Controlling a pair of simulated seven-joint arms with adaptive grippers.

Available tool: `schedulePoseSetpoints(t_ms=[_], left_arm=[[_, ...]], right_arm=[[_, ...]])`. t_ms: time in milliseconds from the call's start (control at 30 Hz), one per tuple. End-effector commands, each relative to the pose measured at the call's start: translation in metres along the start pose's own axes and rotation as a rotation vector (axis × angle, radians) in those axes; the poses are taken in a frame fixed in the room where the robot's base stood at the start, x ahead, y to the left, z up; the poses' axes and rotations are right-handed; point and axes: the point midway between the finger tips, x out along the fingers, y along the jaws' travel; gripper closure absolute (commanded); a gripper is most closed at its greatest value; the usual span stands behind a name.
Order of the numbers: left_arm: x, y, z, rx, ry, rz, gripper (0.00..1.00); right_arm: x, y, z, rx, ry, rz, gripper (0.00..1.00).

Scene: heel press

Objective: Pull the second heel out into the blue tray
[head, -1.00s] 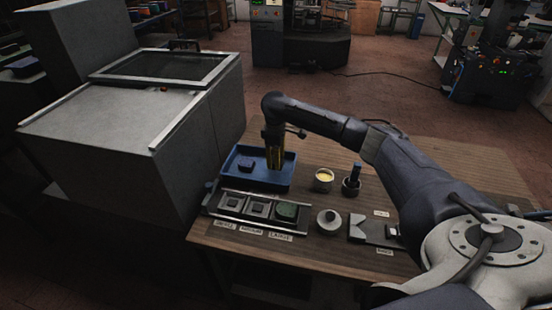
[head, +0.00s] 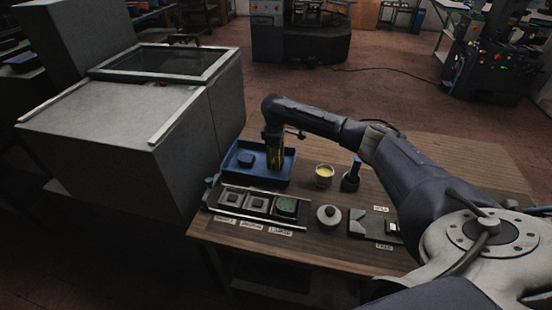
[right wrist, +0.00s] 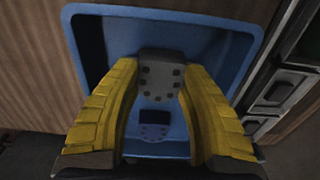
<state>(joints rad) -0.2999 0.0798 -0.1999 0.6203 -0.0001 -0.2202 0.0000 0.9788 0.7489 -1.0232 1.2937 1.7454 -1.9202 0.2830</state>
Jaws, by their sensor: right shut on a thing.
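My right gripper (head: 275,160) points down over the right part of the blue tray (head: 238,179). In the right wrist view its yellow fingers are closed on a dark grey heel (right wrist: 161,75) with rows of dots. Behind the held heel is the tray (right wrist: 195,22). Another dark heel (head: 246,159) lies in the left part of the tray; it also shows in the right wrist view (right wrist: 155,118). In the head view the held heel is hard to make out. Whether it touches the tray floor I cannot tell. My left gripper is not in view.
In front of the tray is a labelled rack with three stations, the right one holding a green piece (head: 287,206). A big grey machine (head: 120,120) stands left.

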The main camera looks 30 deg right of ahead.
Motion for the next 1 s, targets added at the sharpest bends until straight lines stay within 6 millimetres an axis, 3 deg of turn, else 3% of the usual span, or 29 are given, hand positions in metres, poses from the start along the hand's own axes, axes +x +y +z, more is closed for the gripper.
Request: schedulePoseSetpoints(t_ms=[1000], left_arm=[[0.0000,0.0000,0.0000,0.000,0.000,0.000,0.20]], right_arm=[[0.0109,-0.0002,-0.0002,0.000,0.000,0.000,0.87]])
